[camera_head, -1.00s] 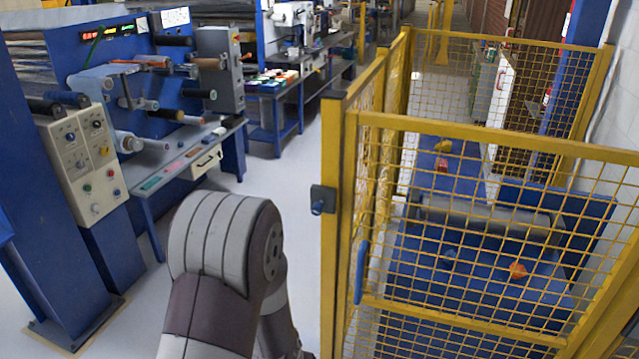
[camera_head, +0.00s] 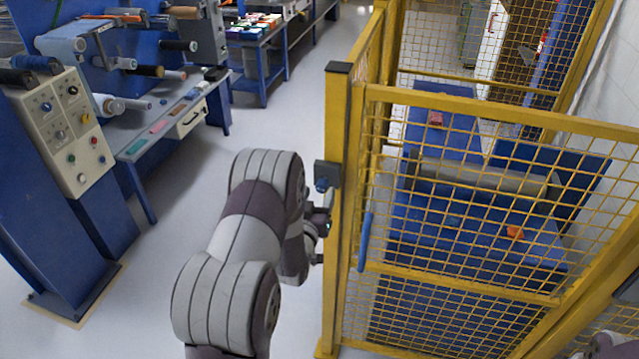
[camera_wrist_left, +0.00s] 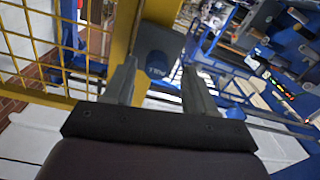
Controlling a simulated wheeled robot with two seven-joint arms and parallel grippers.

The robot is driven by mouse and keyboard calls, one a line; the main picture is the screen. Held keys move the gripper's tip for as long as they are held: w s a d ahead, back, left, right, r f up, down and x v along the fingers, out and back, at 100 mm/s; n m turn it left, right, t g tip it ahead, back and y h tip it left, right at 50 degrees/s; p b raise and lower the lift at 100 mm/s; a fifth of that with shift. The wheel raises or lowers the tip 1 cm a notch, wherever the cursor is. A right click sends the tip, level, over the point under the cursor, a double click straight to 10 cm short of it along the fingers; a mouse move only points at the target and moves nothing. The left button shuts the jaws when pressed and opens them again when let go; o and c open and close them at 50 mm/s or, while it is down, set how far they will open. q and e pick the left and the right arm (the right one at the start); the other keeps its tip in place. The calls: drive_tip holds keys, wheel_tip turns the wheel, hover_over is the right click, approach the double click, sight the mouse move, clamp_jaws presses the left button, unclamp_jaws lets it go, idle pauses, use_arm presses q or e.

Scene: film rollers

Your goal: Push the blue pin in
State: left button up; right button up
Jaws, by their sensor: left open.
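The blue pin (camera_head: 321,185) sticks out of a dark latch box (camera_head: 328,173) on the yellow corner post of a mesh cage. In the left wrist view the round blue end of the pin (camera_wrist_left: 157,65) faces me, in line with the gap between my fingers. My left gripper (camera_head: 325,232) is at the post, just below the latch box, partly hidden by my own wrist in the head view. Its fingers are apart in the left wrist view (camera_wrist_left: 160,75), with nothing held between them. My right gripper is not in view.
The yellow mesh cage (camera_head: 460,190) encloses blue conveyor surfaces (camera_head: 480,225) carrying an orange piece (camera_head: 515,232) and a red piece (camera_head: 435,118). A blue handle (camera_head: 365,240) is on the cage. A machine with a control panel (camera_head: 68,135) stands left. Open floor lies between.

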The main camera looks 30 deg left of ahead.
sight(321, 191)
use_arm(q)
drive_tip(key=shift+w+a+r, duration=0.15)
drive_tip(key=shift+w, duration=0.9)
drive_tip(key=shift+c, duration=0.7)
clamp_jaws()
drive_tip(key=shift+w+a+f+b, duration=0.1)
drive_tip(key=shift+w+f+b, duration=0.15)
drive_tip(key=shift+w+b, duration=0.35)
drive_tip(key=shift+w+a+r+b, duration=0.1)
drive_tip(key=shift+w+r+b, duration=0.1)
drive_tip(key=shift+b, duration=0.1)
drive_tip(key=shift+r, duration=0.1)
drive_tip(key=shift+o, duration=0.7)
unclamp_jaws()
